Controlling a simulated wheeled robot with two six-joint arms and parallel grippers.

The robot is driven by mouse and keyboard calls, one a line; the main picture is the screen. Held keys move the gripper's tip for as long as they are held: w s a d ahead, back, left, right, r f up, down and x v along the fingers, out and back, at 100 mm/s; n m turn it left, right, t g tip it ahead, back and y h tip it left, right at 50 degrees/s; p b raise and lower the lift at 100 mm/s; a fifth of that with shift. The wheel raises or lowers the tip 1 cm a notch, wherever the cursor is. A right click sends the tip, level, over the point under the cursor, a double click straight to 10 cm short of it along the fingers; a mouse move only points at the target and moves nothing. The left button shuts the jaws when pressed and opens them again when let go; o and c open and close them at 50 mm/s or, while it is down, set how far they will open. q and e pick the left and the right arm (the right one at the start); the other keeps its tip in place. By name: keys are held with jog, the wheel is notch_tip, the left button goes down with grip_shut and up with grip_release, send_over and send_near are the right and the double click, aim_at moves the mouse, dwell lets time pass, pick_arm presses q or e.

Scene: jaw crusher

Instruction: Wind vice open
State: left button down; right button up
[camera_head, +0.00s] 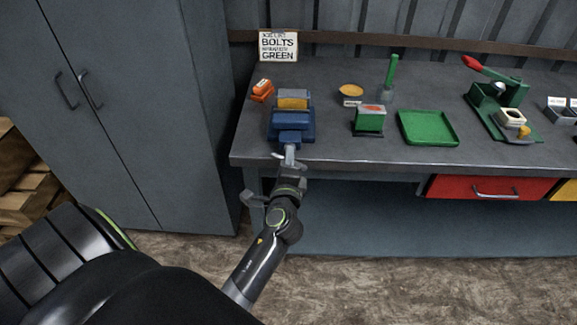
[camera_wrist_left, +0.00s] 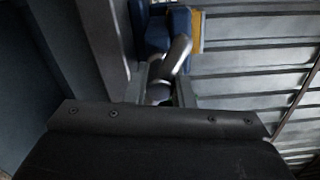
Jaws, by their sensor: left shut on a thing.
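The blue vice (camera_head: 291,127) is fixed near the front left edge of the workbench, with a yellow-tan block (camera_head: 293,100) between its jaws. A grey metal handle (camera_head: 289,154) sticks out from its front over the bench edge. My left gripper (camera_head: 288,172) is in front of the vice and below it, shut on the handle. In the left wrist view the handle (camera_wrist_left: 178,58) shows as a tilted metal bar at the fingers (camera_wrist_left: 163,92), with part of the blue vice (camera_wrist_left: 172,28) behind it. My right gripper is not in view.
The workbench (camera_head: 340,150) also holds an orange item (camera_head: 262,90), a green-and-grey block (camera_head: 369,119), a yellow dish (camera_head: 351,91), a green tray (camera_head: 427,127) and a green press (camera_head: 499,100). A sign (camera_head: 278,46) stands behind. A grey cabinet (camera_head: 130,110) stands close on the left.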

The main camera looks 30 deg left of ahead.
pick_arm(q)
jog(key=n+b, duration=0.3)
jog(key=n, duration=0.2)
dwell(0.5)
jog(key=c, duration=1.3)
grip_release()
jog(key=shift+f, duration=0.1)
